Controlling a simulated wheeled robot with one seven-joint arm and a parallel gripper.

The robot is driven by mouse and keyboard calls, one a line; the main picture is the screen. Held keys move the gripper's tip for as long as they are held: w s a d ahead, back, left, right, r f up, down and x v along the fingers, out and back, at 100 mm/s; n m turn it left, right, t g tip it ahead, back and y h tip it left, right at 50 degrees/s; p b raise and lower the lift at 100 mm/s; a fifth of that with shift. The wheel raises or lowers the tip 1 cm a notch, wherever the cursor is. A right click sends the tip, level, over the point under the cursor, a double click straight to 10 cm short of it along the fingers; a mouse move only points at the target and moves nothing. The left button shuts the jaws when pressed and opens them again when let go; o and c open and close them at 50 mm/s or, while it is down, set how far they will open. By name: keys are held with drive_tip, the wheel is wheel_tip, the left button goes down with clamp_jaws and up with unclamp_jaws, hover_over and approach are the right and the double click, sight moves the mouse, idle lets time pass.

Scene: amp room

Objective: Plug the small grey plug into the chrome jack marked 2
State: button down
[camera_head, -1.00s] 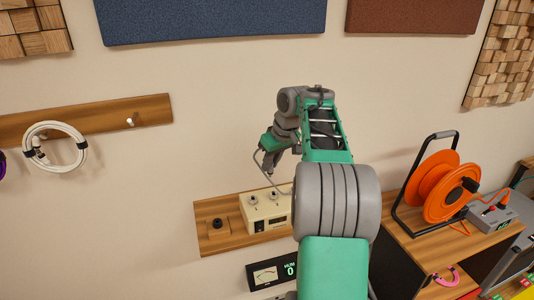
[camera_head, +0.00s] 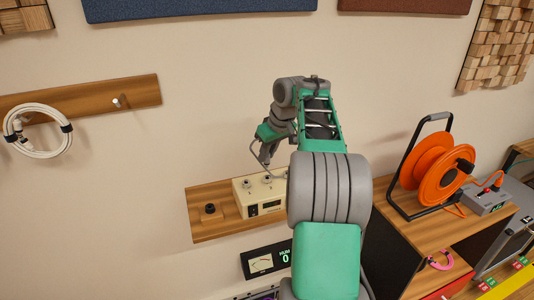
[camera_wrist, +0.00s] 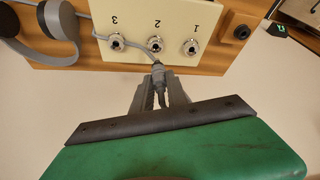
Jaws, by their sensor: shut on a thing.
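My gripper (camera_wrist: 160,92) is shut on the small grey plug (camera_wrist: 158,76), whose tip points at the cream box (camera_wrist: 180,18). In the wrist view the plug's tip lies just short of the chrome jack marked 2 (camera_wrist: 155,44), roughly in line with it; I cannot tell the exact depth gap. The jacks marked 3 (camera_wrist: 117,42) and 1 (camera_wrist: 191,46) are on either side, their labels upside down. A thin grey cable (camera_wrist: 98,20) loops across the box's left side towards the plug. In the head view my gripper (camera_head: 265,161) is just above the box (camera_head: 260,204).
The box sits on a wooden wall board (camera_head: 205,228) with a black knob (camera_head: 209,211). A grey banded object (camera_wrist: 48,30) is close by at upper left in the wrist view. A meter (camera_head: 266,260) is below, and an orange cable reel (camera_head: 436,165) stands at right.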

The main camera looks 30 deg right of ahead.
sight(269, 161)
drive_tip(key=shift+f+b, duration=2.05)
drive_tip(key=shift+f, duration=0.45)
drive_tip(key=shift+r, duration=0.1)
drive_tip(key=c, duration=1.2)
unclamp_jaws()
drive_tip(key=shift+c, duration=0.2)
drive_tip(key=shift+r, duration=0.1)
drive_tip(key=p+v, duration=0.2)
drive_tip(key=v, duration=0.5)
drive_tip(key=shift+s+r, duration=0.2)
drive_tip(key=shift+r, duration=0.1)
